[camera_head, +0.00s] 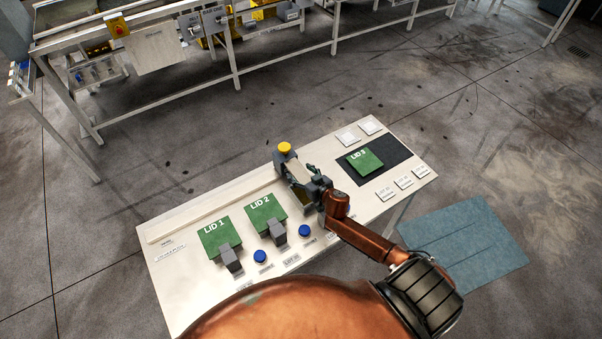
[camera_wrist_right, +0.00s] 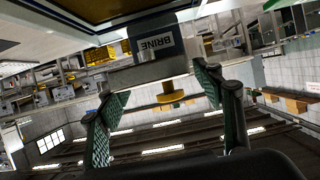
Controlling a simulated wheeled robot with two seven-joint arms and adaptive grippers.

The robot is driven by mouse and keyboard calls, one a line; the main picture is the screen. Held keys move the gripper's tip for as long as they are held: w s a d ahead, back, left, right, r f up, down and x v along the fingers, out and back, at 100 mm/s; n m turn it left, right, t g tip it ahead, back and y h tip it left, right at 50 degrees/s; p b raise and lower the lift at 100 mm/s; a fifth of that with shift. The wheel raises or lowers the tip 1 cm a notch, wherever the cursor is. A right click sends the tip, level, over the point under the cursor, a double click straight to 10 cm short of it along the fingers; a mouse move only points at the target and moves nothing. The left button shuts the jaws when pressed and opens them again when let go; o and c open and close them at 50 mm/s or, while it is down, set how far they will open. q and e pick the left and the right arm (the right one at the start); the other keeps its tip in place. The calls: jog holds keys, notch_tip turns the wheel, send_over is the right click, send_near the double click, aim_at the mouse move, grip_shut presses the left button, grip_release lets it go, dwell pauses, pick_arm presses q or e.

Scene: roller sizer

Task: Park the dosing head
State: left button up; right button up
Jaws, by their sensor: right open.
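A grey dosing unit with a yellow knob (camera_head: 285,148) on top stands at the back edge of the white panel. I take it to be the dosing head. My right gripper (camera_head: 308,183) is just in front of it, over the panel, and partly hides it. In the right wrist view the picture is upside down. My left gripper is out of view.
The white panel (camera_head: 185,290) carries green plates LID 1 (camera_head: 215,232), LID 2 (camera_head: 263,208) and LID 3 (camera_head: 366,162), the last on a black pad (camera_head: 395,150). Grey blocks and blue buttons (camera_head: 305,230) stand in front. A blue mat (camera_head: 465,240) lies on the floor.

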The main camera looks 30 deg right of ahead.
jog(key=shift+c, duration=0.5)
grip_shut()
jog(key=shift+a, duration=0.1)
